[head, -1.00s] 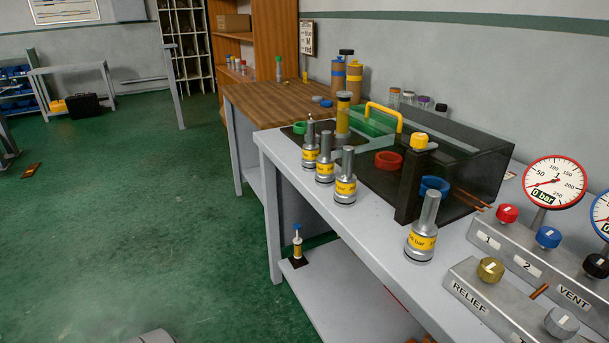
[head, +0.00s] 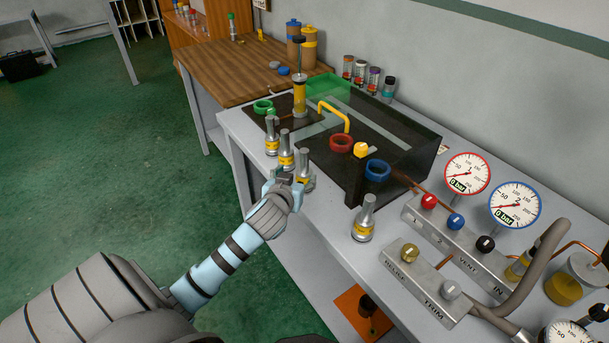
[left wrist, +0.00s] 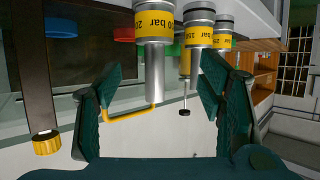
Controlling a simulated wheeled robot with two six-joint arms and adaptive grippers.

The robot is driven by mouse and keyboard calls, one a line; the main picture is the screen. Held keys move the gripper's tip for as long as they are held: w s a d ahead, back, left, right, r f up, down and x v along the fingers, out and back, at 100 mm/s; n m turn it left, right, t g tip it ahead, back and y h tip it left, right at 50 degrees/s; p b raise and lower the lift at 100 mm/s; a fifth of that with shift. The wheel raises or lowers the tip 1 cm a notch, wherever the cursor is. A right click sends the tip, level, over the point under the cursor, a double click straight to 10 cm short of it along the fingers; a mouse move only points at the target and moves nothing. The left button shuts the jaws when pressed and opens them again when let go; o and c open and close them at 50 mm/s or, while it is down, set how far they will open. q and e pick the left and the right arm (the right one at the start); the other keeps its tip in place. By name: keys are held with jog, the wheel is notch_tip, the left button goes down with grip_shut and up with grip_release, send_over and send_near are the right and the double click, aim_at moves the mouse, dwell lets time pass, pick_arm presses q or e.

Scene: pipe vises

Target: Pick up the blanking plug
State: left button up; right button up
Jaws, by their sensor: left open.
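Several steel plugs with yellow "bar" bands stand upright on the grey bench. Three form a row: a far plug (head: 271,143), a middle plug (head: 286,158) and a near plug (head: 306,172). A separate plug (head: 364,222) stands nearer the gauges. My left gripper (head: 284,181) is open and empty beside the row's near end, partly covering the row. In the left wrist view, which is upside down, a banded plug (left wrist: 154,42) points its thin stem between the spread fingers (left wrist: 158,100). No contact shows. The right gripper is out of view.
A dark clear-walled box (head: 400,150) with a yellow handle (head: 334,112) stands behind the row. A red ring (head: 341,144) and a blue ring (head: 377,170) are near it. A valve panel (head: 450,228) with gauges is at right. Open floor lies left of the bench.

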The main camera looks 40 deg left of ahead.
aim_at(303, 171)
pick_arm(q)
jog(key=x, duration=0.2)
jog(key=b+x, duration=0.1)
jog(key=x, duration=0.5)
jog(key=shift+w+d+f, duration=0.2)
jog(key=shift+d+f, duration=0.15)
grip_shut()
